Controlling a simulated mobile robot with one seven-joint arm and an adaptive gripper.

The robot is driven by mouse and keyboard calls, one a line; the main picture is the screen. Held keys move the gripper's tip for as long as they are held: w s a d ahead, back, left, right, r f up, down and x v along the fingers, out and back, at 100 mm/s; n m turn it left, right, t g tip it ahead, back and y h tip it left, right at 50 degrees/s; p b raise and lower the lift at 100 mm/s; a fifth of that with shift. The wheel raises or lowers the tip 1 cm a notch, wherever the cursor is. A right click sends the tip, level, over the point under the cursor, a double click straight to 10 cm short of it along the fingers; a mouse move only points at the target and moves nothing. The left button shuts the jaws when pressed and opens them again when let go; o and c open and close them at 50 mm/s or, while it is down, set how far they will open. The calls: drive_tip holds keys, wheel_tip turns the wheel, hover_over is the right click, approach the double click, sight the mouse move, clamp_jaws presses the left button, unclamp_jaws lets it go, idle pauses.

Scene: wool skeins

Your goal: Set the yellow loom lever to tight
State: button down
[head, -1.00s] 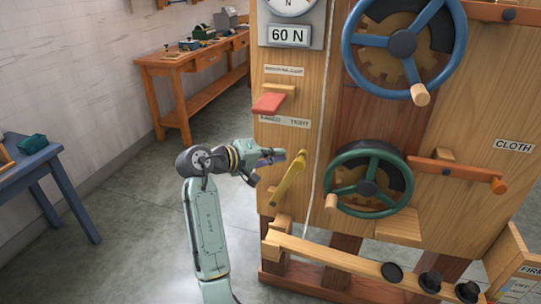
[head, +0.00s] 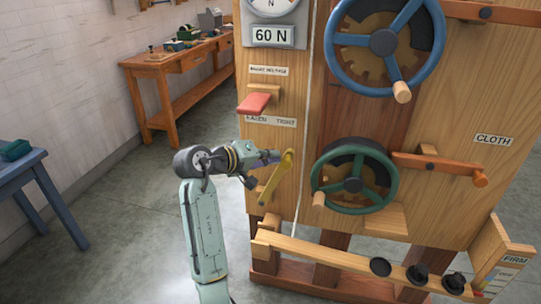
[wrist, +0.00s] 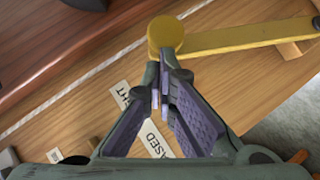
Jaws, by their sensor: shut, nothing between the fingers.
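The yellow loom lever (head: 272,184) is mounted on the wooden loom panel and tilts up to the right, its round end at the top. A label strip reading EASED and TIGHT (head: 271,122) lies above it. My gripper (head: 277,158) is shut and empty, its tips close beside the lever's round end, on its left. In the wrist view the shut fingertips (wrist: 162,80) point at the round yellow knob (wrist: 167,36) and slightly overlap its edge; I cannot tell if they touch. The lever arm (wrist: 245,38) runs right from the knob there.
A red lever (head: 254,104) juts out above the label. A white cord (head: 304,130) runs down just right of the yellow lever. A green handwheel (head: 353,184) and a blue handwheel (head: 384,42) are further right. The floor left of my arm is open.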

drive_tip(key=v, duration=1.2)
